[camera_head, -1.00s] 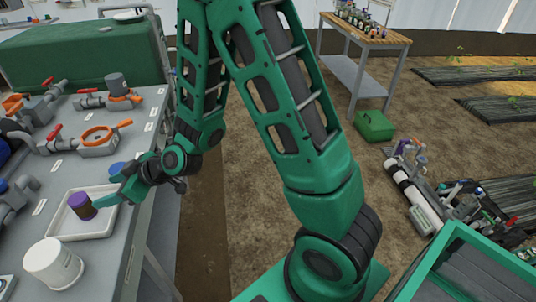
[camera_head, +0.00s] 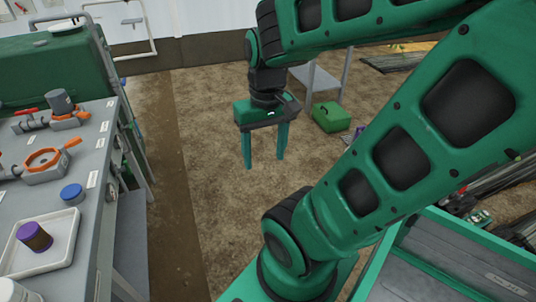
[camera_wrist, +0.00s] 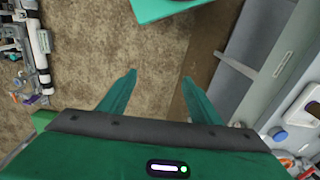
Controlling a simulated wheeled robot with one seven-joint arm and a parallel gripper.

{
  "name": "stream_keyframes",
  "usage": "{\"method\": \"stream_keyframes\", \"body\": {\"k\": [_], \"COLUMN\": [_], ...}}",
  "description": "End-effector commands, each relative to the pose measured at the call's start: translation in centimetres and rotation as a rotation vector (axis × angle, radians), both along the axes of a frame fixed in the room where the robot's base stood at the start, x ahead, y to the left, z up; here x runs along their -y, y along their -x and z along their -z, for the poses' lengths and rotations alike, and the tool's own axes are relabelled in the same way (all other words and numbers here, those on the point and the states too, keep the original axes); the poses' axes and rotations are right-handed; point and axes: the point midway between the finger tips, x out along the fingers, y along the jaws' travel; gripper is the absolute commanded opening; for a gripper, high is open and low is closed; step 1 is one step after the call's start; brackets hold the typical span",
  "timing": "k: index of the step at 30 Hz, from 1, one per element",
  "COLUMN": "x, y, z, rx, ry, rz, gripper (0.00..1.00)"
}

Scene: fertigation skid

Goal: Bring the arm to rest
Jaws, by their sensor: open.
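My gripper (camera_head: 264,165) hangs over the bare ground to the right of the grey bench, with its two fingers pointing down. The fingers stand well apart with nothing between them; the wrist view also shows the open gripper (camera_wrist: 158,95) with ground between its fingers. My arm is raised and folded, crossing the upper right of the head view.
The grey bench (camera_head: 100,150) at left carries a blue cap (camera_head: 72,193), an orange-handled valve (camera_head: 45,163) and a white container (camera_head: 12,292). A green case (camera_head: 331,117) lies on the ground beyond the gripper. A green-rimmed bin (camera_head: 450,225) is at lower right. The ground between is clear.

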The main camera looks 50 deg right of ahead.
Motion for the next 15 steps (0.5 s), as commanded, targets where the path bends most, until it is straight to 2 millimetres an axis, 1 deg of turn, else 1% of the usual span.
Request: {"method": "stream_keyframes", "body": {"k": [1, 4, 7, 15], "x": [0.1, 0.0, 0.0, 0.0], "y": [1.1, 2.3, 2.6, 2.5], "z": [-0.3, -0.6, -0.6, -0.6], "rx": [-0.014, -0.035, -0.041, -0.041], "ry": [-0.007, -0.016, -0.019, -0.019], "rz": [0.038, 0.084, 0.094, 0.09], "gripper": [0.58, 0.58, 0.58, 0.58]}}
